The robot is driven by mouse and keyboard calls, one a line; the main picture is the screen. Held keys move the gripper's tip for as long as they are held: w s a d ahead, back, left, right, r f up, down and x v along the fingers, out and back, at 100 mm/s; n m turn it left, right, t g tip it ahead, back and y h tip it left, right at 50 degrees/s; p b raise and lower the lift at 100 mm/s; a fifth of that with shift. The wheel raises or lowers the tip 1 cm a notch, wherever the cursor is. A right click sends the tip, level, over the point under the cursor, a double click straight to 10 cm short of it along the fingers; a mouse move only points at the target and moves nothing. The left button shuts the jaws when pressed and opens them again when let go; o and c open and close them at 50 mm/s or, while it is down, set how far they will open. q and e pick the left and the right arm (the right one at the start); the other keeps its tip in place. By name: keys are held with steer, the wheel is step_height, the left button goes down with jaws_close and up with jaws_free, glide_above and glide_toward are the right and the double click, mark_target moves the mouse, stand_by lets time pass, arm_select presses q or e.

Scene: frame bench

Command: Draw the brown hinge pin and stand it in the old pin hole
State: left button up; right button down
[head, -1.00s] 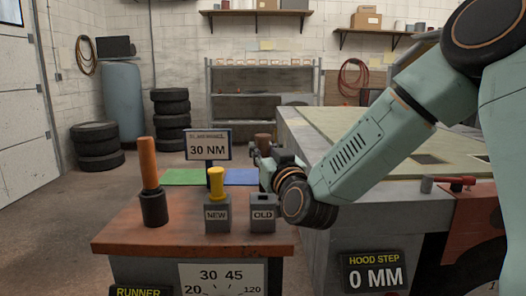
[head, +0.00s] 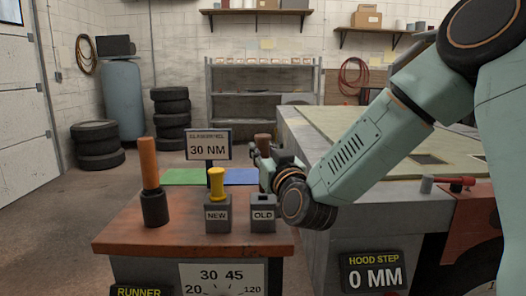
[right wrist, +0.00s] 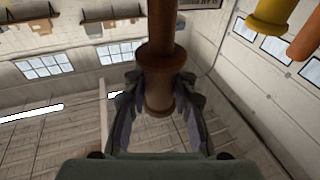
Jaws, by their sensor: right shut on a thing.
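My right gripper (head: 265,153) is shut on the brown hinge pin (head: 263,140). In the right wrist view the jaws (right wrist: 155,100) close on both sides of the brown pin (right wrist: 160,60), around its lower, spool-like end. Its stem runs up out of the picture. In the head view only its brown top shows above the gripper, behind the OLD block. The grey OLD block (head: 262,226) stands on the bench, with a dark opening in its top and no pin standing in it. My left gripper is not in view.
The yellow pin (head: 217,181) stands in the grey NEW block (head: 217,226) beside the OLD block. An orange-handled tool (head: 149,163) stands upright in a dark holder at the left. A 30 NM screen (head: 208,147) stands behind. A hood-step display (head: 375,272) reads 0 MM.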

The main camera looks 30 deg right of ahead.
stand_by(0.5)
steer(key=shift+f+b, duration=2.85)
steer(key=shift+f, duration=1.2)
steer(key=c, duration=1)
jaws_free()
steer(key=shift+s, duration=0.1)
steer(key=v, duration=0.7)
steer(key=shift+s+f, duration=0.1)
steer(key=shift+s+f, duration=0.1)
